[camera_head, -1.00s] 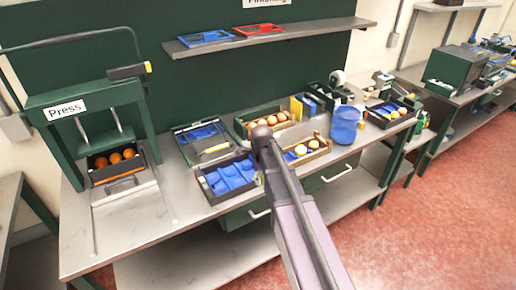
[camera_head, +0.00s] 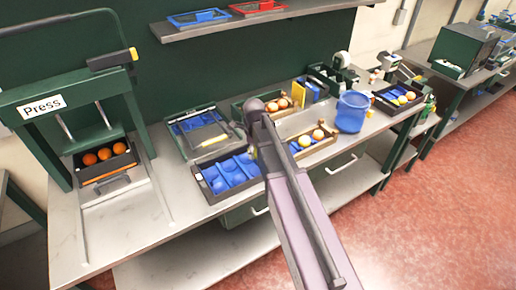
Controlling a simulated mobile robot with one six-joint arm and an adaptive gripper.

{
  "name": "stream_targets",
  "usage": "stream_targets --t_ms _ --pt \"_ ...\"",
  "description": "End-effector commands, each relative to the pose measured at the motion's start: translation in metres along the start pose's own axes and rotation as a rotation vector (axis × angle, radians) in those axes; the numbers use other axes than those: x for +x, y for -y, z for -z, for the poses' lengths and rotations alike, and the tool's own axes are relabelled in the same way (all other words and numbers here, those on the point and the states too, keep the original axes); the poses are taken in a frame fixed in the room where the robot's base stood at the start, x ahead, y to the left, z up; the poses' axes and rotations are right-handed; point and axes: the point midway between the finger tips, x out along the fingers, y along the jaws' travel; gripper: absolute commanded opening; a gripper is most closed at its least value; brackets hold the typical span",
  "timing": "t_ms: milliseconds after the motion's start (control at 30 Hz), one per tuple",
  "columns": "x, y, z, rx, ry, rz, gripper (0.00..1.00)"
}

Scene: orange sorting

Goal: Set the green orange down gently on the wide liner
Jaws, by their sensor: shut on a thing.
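My arm reaches from the bottom right to the bench, and its end hides most of my gripper (camera_head: 249,143). A small yellow-green patch, which looks like the green orange (camera_head: 253,153), shows at the gripper, over the right end of a dark tray. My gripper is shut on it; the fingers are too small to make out. The wide liner (camera_head: 222,183) is blue with moulded hollows and lies in that dark tray at the bench's front edge. I cannot tell whether the orange touches the liner.
A press (camera_head: 70,115) with a crate of oranges stands at the left. An open case (camera_head: 192,131) lies behind the liner tray. Wooden crates (camera_head: 318,146) with pale oranges and a blue bucket (camera_head: 352,112) stand to the right. A shelf (camera_head: 290,13) hangs above.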

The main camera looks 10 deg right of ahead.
Motion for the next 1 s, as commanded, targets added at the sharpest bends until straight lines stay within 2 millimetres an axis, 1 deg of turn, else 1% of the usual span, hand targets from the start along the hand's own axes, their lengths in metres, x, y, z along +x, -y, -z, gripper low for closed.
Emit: stream_targets --t_ms 433,800,1000 --pt "0.001 0.006 0.010 0.007 0.000 0.000 0.27" --pt "0.004 0.009 0.013 -0.079 0.001 -0.004 0.27" --pt "0.004 0.009 0.013 -0.091 0.001 -0.004 0.27"
